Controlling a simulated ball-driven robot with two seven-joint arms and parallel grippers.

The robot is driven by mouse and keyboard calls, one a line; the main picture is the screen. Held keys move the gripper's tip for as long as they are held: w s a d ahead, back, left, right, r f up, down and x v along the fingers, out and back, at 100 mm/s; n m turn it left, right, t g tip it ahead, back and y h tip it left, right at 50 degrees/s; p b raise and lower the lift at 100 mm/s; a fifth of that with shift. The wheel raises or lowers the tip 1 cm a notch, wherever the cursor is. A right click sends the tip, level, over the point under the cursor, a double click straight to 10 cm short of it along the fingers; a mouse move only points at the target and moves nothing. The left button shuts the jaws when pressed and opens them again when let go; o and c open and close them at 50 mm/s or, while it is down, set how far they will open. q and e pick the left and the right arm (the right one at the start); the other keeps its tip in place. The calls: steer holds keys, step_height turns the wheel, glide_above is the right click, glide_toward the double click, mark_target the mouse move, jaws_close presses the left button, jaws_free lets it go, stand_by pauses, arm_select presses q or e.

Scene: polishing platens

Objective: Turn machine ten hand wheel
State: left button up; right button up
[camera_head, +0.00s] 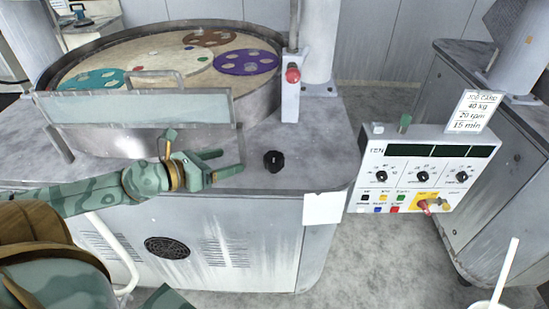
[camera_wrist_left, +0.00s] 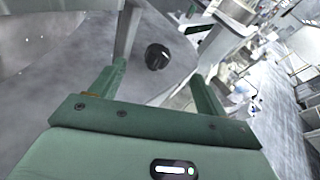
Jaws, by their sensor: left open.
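A small black knob-like hand wheel (camera_head: 273,161) sits on the grey deck of the machine, in front of the round polishing basin. My left gripper (camera_head: 238,163) is open and empty just to the left of the wheel, its fingers pointing towards it. In the left wrist view the wheel (camera_wrist_left: 157,56) shows beyond and between the two open fingers (camera_wrist_left: 157,72), apart from both. A control panel (camera_head: 427,165) marked TEN stands to the right of the wheel. My right gripper is not in view.
The basin (camera_head: 262,104) holds coloured discs, with a clear guard (camera_head: 140,108) along its front. A post with a red knob (camera_head: 292,75) rises behind the wheel. A job card (camera_head: 475,110) stands on the panel. A white cup with a straw (camera_head: 490,306) is at lower right.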

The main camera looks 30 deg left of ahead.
mark_target(267, 159)
arm_select(q)
steer(key=w+m, duration=0.1)
steer(key=w+f+m+g+p, duration=0.1)
steer(key=w+d+m+p, duration=0.1)
steer(key=w, duration=0.1)
steer(key=shift+f+g+h, duration=0.4)
steer(key=p+x, duration=0.1)
steer(key=x, duration=0.3)
steer(key=shift+d, duration=0.2)
steer(key=x, duration=0.5)
steer(key=b+x, duration=0.1)
steer(key=x, duration=0.2)
steer(key=shift+f, duration=0.3)
